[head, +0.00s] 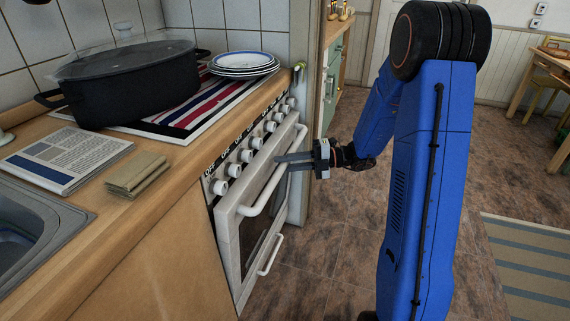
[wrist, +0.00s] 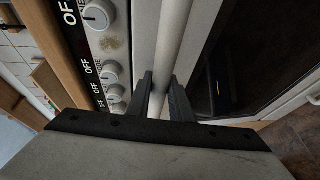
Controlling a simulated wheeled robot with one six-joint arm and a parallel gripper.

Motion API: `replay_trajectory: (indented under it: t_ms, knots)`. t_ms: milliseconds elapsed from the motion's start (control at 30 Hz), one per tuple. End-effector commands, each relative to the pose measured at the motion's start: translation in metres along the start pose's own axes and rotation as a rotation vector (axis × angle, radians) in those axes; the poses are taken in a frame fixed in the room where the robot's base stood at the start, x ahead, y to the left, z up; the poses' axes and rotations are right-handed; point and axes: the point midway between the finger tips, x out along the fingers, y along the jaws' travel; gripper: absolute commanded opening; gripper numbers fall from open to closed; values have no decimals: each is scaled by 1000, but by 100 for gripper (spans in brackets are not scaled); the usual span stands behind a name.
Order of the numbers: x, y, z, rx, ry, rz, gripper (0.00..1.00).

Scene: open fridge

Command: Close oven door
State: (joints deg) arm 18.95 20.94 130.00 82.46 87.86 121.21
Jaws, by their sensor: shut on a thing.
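The white oven door (head: 233,240) is on the front of the stove, below a row of white knobs. It stands upright or nearly so; I cannot tell whether it is fully closed. Its long white handle (head: 262,200) runs along the top of the door. My gripper (head: 279,163) is at the far part of the handle, reaching in from the right. In the wrist view the handle bar (wrist: 172,40) passes between the two dark fingers (wrist: 161,88), which are shut on it. The door's dark glass (wrist: 240,50) shows to the right of the bar.
The control knobs (head: 246,156) sit just above the handle, close to my fingers. A black pot (head: 130,85), stacked plates (head: 243,62) and a magazine (head: 65,158) are on the counter. A lower handle (head: 270,256) is below the door. The floor on the right is open.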

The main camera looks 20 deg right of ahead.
Motion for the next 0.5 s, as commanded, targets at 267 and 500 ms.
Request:
replay_trajectory:
  t_ms: [267,500]
  knots:
    - [28,7,11,21,6,-61,0]
    - [38,10,16,37,1,-87,0]
